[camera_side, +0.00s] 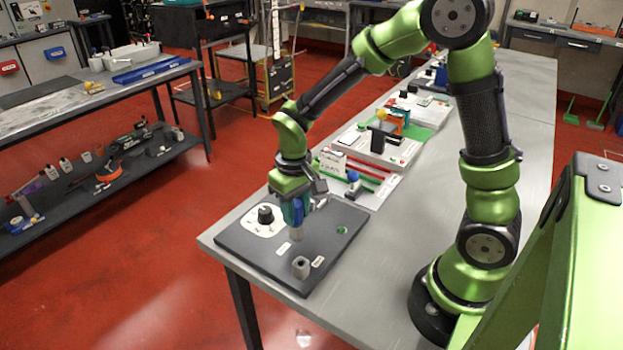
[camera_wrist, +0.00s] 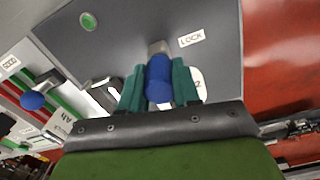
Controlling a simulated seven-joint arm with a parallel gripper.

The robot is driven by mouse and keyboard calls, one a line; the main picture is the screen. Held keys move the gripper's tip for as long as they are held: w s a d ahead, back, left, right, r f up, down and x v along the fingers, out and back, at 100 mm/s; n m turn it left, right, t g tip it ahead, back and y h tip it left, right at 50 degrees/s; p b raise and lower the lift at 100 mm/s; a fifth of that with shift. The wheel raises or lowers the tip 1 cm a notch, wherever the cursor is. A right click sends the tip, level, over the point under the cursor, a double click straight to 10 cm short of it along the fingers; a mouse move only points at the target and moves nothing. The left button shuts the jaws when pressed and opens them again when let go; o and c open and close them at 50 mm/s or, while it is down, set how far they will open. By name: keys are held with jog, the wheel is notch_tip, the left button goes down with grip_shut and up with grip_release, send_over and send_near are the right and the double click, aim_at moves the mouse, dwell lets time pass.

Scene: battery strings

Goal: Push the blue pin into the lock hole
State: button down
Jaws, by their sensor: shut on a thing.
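My gripper (camera_wrist: 158,88) is shut on the blue pin (camera_wrist: 158,78), with a teal finger on each side of it. In the side view, my gripper (camera_side: 296,212) points down over the dark grey panel (camera_side: 248,252), and the pin's blue part (camera_side: 298,210) shows between the fingers. A grey metal piece (camera_side: 297,234) shows right below the blue part; I cannot tell whether it is the pin's shaft or a socket. A LOCK label (camera_wrist: 191,38) lies beside it in the wrist view. The lock hole's opening is hidden there.
A small grey block with a hole (camera_side: 301,267) stands near the panel's front edge. A black knob (camera_side: 265,214) on a white plate and a green button (camera_side: 342,230) are on the panel. A blue-topped part (camera_side: 353,178) stands behind, by striped battery trays (camera_side: 365,180).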

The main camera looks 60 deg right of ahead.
jog(key=shift+f, duration=0.45)
jog(key=c, duration=0.7)
grip_release()
jog(key=shift+c, duration=0.2)
notch_tip(320, 180, up, 17)
jog(key=s+a+r+m+t+y, duration=0.1)
jog(key=s+t+y, duration=0.1)
jog(key=s+t, duration=0.5)
jog(key=s, duration=0.4)
jog(key=shift+s+a+r+m, duration=0.15)
jog(key=shift+s+r+m, duration=0.05)
jog(key=shift+m, duration=0.1)
